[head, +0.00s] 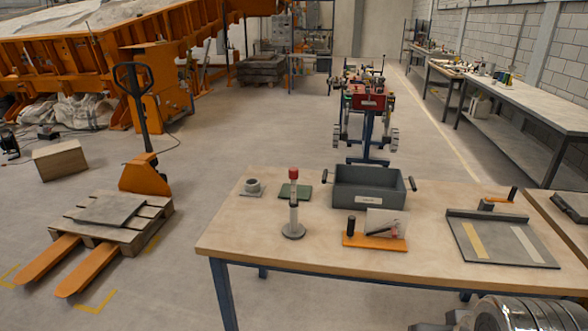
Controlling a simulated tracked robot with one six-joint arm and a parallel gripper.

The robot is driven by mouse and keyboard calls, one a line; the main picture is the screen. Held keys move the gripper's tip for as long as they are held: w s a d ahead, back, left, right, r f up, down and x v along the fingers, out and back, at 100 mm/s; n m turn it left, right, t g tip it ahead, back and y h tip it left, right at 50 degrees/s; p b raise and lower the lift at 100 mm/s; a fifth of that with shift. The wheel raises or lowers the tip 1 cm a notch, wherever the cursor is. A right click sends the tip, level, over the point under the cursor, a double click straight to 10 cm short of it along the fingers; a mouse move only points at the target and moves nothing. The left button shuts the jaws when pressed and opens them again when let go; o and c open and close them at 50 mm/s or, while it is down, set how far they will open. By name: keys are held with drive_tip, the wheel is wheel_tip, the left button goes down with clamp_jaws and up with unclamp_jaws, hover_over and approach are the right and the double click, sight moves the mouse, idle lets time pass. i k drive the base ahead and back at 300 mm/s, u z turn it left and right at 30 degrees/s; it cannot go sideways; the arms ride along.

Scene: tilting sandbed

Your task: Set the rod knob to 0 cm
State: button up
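A small upright rod (293,205) on a round grey base (294,231) stands near the left front part of the wooden table. A red knob (293,174) sits at its top, and pale and darker bands show along the rod. Any scale marks are too small to read, so I cannot tell the knob's setting. An orange plate (360,241) to the right carries a black upright handle (351,227) and a pale panel with a small pointer-like part. I cannot tell whether this is also a rod device. My gripper is not in view.
On the table (240,235), a grey bin (368,188) stands behind the orange plate. A green pad (295,191), a small grey cup-like piece (253,185) and a grey board (500,240) also lie there.

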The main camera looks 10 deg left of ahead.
sight(293, 171)
drive_tip(key=k, duration=0.65)
drive_tip(key=u, duration=0.5)
drive_tip(key=i, duration=1.5)
drive_tip(key=u, duration=0.1)
